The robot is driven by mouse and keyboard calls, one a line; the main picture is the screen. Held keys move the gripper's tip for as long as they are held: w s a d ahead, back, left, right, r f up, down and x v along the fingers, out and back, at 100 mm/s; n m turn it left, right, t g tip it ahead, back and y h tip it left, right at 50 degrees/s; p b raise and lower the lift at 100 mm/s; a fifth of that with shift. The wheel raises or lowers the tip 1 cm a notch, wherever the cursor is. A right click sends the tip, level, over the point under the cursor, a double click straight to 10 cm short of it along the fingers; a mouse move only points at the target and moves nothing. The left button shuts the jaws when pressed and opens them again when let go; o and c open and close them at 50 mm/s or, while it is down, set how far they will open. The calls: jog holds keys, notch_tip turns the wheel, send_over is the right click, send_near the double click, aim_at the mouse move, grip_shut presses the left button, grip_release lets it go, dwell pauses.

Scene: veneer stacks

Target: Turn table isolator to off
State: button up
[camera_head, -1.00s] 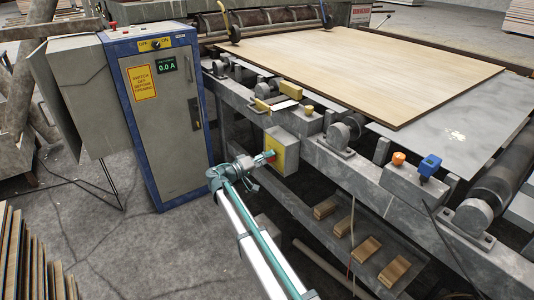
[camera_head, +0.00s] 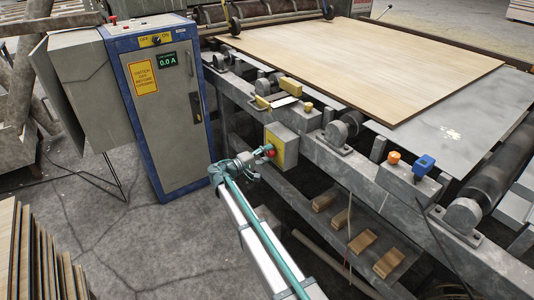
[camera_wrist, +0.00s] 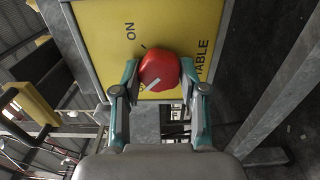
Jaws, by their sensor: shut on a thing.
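The table isolator is a red knob (camera_wrist: 160,67) on a yellow plate (camera_wrist: 105,38) with "ON" and "TABLE" lettering in the wrist view. The knob carries a pale mark on its lower left part; I cannot tell which position it is set to, and no "OFF" lettering is readable. In the head view the yellow plate (camera_head: 289,153) is on a grey box on the side of the table frame, with the red knob (camera_head: 270,151) facing my arm. My gripper (camera_wrist: 160,78) has one finger on each side of the knob, shut on it; it also shows in the head view (camera_head: 259,155).
A blue-edged grey cabinet (camera_head: 180,130) stands left of my arm, with its own OFF/ON switch (camera_head: 156,40). The frame (camera_head: 330,165) carries rollers, an orange button (camera_head: 393,157) and a blue device (camera_head: 424,165). A veneer sheet (camera_head: 370,65) lies on top. Stacked boards (camera_head: 35,250) stand lower left.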

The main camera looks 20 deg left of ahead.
jog(key=o, duration=1.1)
jog(key=shift+o, duration=0.2)
jog(key=shift+s, duration=0.1)
jog(key=v, duration=1.2)
